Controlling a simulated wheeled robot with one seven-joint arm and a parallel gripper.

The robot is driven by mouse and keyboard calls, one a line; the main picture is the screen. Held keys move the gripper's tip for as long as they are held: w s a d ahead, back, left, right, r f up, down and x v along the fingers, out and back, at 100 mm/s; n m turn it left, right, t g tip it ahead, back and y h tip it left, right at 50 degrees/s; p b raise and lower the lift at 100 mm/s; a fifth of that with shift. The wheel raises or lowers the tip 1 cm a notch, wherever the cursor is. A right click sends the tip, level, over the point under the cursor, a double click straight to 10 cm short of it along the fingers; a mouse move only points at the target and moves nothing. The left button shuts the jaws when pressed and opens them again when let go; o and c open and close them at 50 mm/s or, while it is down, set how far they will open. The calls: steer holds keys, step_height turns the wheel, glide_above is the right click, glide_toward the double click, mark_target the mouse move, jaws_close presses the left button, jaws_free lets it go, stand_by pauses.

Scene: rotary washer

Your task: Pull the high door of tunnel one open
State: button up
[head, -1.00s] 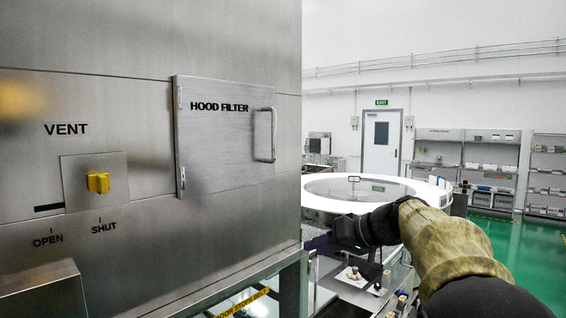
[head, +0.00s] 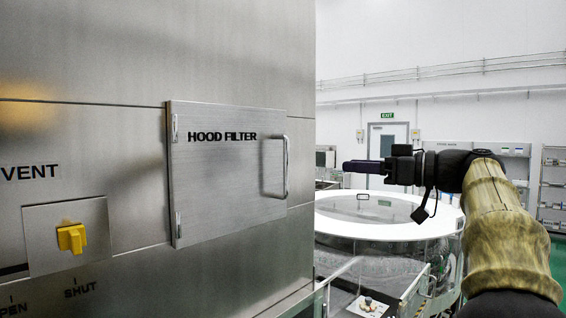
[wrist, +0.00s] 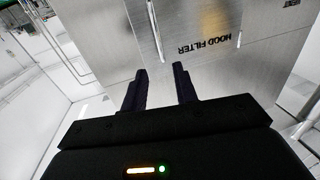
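The high door is a flat steel panel marked HOOD FILTER (head: 225,185), with hinges on its left edge and a vertical bar handle (head: 285,168) on its right. It sits shut against the steel housing. My gripper (head: 346,166) is to the right of the handle at about its height, fingers pointing left, apart from it in the head view. In the wrist view the door (wrist: 195,70) lies ahead, and the handle (wrist: 155,30) shows just beyond the fingers. My gripper (wrist: 161,70) is open, with nothing between its two dark fingers.
A yellow vent knob (head: 72,238) sits on the housing left of the door, labelled OPEN and SHUT. A round white-rimmed machine (head: 390,228) stands behind and below my arm. An exit door (head: 387,140) and shelves are far back.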

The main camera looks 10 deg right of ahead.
steer(key=p, duration=0.9)
glide_above(286, 190)
steer(key=shift+w, duration=0.4)
steer(key=shift+d, duration=0.1)
jaws_close()
